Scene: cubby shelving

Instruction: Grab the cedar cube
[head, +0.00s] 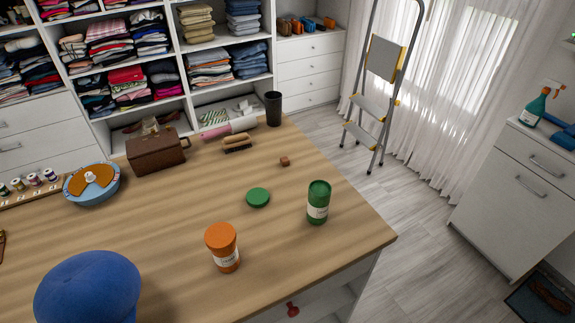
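A small brown wooden cube (285,161), which looks like the cedar cube, sits on the wooden table top (165,235) near its right edge. It stands alone, with bare wood around it. It lies behind and to the left of a green canister (318,202). Neither of my grippers is in the head view, so their state is hidden.
On the table are an orange canister (223,248), a green lid (258,197), a brush (237,143), a black cup (273,109), a brown case (156,152), a blue bowl (92,184) and a blue cap (88,290). A stepladder (382,72) stands beyond on the floor.

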